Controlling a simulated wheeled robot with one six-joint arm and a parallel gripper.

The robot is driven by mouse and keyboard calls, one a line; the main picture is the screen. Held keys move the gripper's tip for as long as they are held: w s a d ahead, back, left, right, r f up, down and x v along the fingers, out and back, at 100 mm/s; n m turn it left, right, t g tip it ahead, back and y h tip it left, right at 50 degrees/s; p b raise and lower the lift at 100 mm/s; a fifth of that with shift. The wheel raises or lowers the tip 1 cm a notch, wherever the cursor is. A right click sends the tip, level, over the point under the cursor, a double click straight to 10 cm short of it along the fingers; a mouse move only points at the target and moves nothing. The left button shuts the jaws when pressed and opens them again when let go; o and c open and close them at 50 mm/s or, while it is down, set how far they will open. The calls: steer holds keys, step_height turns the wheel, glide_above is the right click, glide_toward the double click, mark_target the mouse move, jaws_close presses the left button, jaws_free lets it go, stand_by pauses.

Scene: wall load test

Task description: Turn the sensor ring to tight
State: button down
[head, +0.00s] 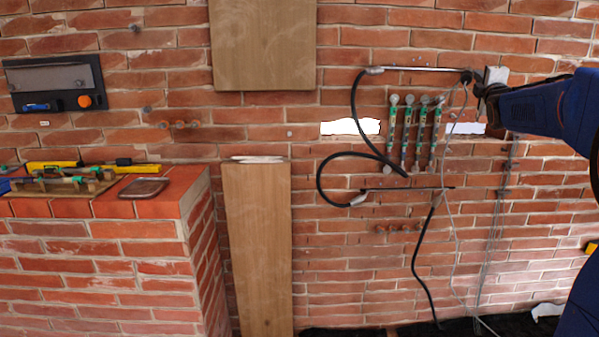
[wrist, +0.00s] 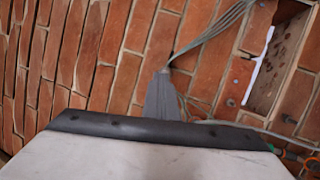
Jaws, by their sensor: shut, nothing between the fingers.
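I cannot make out the sensor ring clearly in either view. My gripper (head: 476,88) is shut and empty in the head view, close to the brick wall at the right end of an upper horizontal metal rod (head: 425,68); I cannot tell whether it touches the rod. Thin grey cables hang by its tip. A small white piece (head: 496,75) shows beside it. In the wrist view, a pale panel with a dark edge (wrist: 150,128) fills the bottom and hides what is below. A grey tapered piece with cables (wrist: 164,97) rises behind it.
Several upright rods with green bands (head: 405,145) stand left of my gripper. A lower horizontal rod (head: 405,188) and black hoses (head: 357,100) are near. A wall opening (head: 350,127) shows white. A wooden board (head: 258,240) and brick ledge (head: 140,205) are left.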

steer(key=shift+w+d+f, duration=0.15)
steer(key=shift+f, duration=0.45)
steer(key=shift+w+f, duration=0.2)
steer(key=shift+f, duration=0.4)
steer(key=shift+d, duration=0.1)
stand_by(0.4)
steer(key=a+v, duration=0.1)
steer(key=v, duration=0.5)
steer(key=shift+f, duration=0.2)
stand_by(0.3)
steer(key=shift+w, duration=0.15)
